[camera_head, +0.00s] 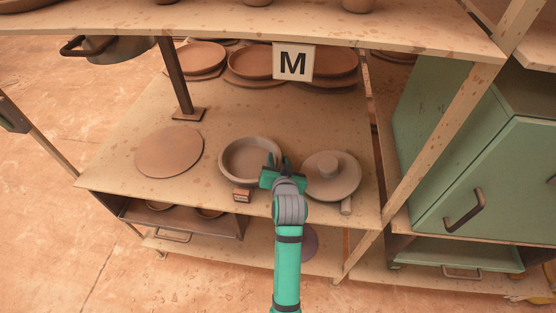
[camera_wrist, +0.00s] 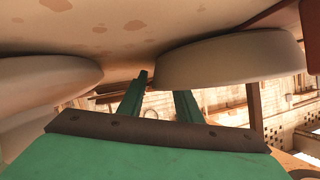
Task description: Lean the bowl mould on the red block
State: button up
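The bowl mould (camera_head: 250,161), a round clay-coloured dish with a raised rim, lies flat on the middle shelf. The small red-brown block (camera_head: 242,194) stands close in front of it at the shelf's front edge. My gripper (camera_head: 277,162) is at the bowl's right rim, with its two green fingers apart. I cannot tell whether a finger touches the rim. The block's dark red side is at the wrist view's right edge.
A round knobbed disc (camera_head: 331,178) is right of my gripper, with a small cylinder (camera_head: 346,207) in front. A flat disc (camera_head: 169,152) lies to the left. A metal post (camera_head: 178,80) and the upper shelf (camera_head: 430,35) bound the space. Bare shelf lies behind the bowl.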

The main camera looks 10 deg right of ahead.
jog(key=v, duration=1)
jog(key=shift+s+d, duration=0.1)
jog(key=shift+d, duration=0.05)
jog(key=shift+s+r, duration=0.15)
jog(key=shift+s, duration=0.2)
jog(key=shift+w, duration=0.1)
